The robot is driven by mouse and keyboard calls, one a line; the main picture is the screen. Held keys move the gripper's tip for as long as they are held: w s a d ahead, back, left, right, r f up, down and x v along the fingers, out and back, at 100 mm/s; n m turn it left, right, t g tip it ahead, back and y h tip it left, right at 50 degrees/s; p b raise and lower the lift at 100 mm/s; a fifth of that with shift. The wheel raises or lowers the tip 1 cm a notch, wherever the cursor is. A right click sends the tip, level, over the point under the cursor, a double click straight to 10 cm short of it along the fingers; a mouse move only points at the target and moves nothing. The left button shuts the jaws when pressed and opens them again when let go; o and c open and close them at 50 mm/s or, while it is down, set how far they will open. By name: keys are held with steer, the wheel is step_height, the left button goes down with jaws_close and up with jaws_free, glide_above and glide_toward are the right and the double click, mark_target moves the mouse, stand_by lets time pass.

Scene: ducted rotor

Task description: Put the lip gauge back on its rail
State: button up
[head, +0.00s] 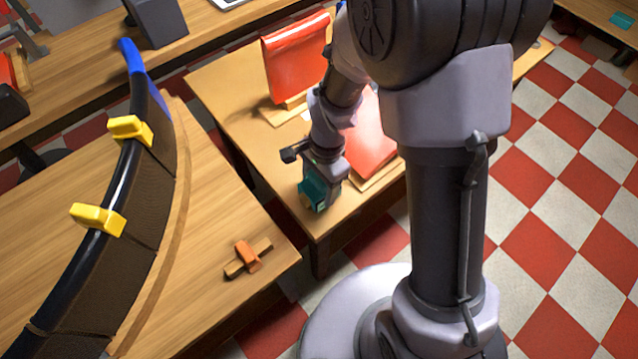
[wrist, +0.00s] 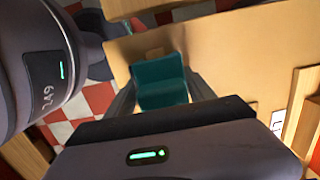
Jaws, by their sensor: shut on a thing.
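My gripper (head: 316,190) is shut on a teal block (wrist: 162,82), which I take to be the lip gauge. In the wrist view the block sits between the two grey fingers. In the head view the teal block (head: 312,196) is low over the near end of the middle table; whether it touches the top is unclear. The curved duct section (head: 140,215) stands on the left table, with a dark, shiny lip, a blue far end and two yellow clamps (head: 130,130) (head: 98,219). I cannot tell which part is the rail.
A small wooden bar with an orange block (head: 248,256) lies near the left table's corner. A red panel (head: 296,58) stands on a wooden base on the middle table (head: 232,92); another red panel (head: 372,140) is behind my arm. A gap separates the tables.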

steer(key=o, duration=1.9)
step_height(320, 180, up, 17)
steer(key=w+d+p, duration=0.1)
steer(key=p, duration=0.7)
steer(key=shift+d+r, duration=0.15)
steer(key=shift+d, duration=0.2)
steer(key=shift+w, duration=0.1)
steer(key=s+d+r+n+t, duration=0.2)
steer(key=s+r+n+t, duration=0.1)
steer(key=s+r, duration=0.3)
steer(key=s+d+r+n+t, duration=0.3)
steer(key=s+r, duration=0.3)
steer(key=r, duration=0.4)
steer(key=shift+s+r+n+t+y, duration=0.25)
steer(key=shift+r+n+t+y, duration=0.05)
steer(key=shift+r+n+y, duration=0.1)
